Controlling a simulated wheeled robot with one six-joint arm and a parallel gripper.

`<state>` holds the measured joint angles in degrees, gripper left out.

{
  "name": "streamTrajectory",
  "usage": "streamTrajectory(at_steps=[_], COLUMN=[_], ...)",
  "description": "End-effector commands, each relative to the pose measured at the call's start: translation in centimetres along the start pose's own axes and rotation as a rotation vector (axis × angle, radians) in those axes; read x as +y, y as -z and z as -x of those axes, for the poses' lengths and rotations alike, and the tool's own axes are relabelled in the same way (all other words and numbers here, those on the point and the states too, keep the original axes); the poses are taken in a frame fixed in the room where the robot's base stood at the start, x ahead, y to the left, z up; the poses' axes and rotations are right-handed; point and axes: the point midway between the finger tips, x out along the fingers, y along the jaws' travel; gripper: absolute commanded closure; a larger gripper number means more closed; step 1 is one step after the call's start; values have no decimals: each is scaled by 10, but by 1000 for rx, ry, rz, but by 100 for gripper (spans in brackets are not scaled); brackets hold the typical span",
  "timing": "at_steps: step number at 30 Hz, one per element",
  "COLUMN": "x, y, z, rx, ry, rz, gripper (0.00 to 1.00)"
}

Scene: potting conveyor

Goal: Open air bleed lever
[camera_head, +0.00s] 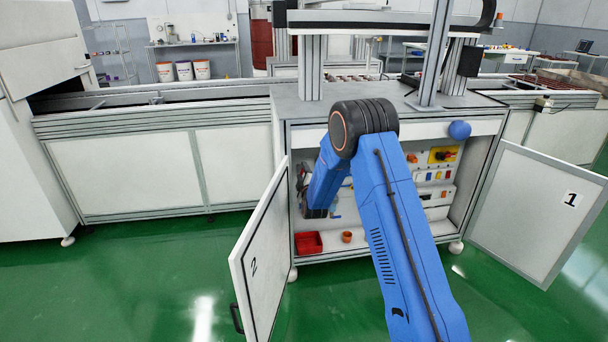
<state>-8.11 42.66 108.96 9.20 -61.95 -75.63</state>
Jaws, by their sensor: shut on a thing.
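My blue arm reaches into the open cabinet (374,252) under the conveyor. My gripper (303,188) is small and partly hidden at the cabinet's left side, beside my forearm. It is shut on a small part there, which appears to be the air bleed lever. The lever is mostly hidden by my gripper and arm, so its angle cannot be told.
Door 2 (262,255) stands open left of my arm, and door 1 (540,210) stands open at right. A red bin (308,243) and an orange cup (347,237) sit on the cabinet floor. A yellow switch panel (443,155) is at upper right inside.

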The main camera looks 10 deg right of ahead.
Motion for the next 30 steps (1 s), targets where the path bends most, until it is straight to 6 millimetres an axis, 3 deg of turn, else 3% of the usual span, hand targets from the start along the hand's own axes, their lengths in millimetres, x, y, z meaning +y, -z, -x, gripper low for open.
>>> streamTrajectory(at_steps=[12,30], x=[-4,-5], y=[5,7], z=[0,0], rx=[0,0], ry=[2,2], rz=[267,344], gripper=[78,78])
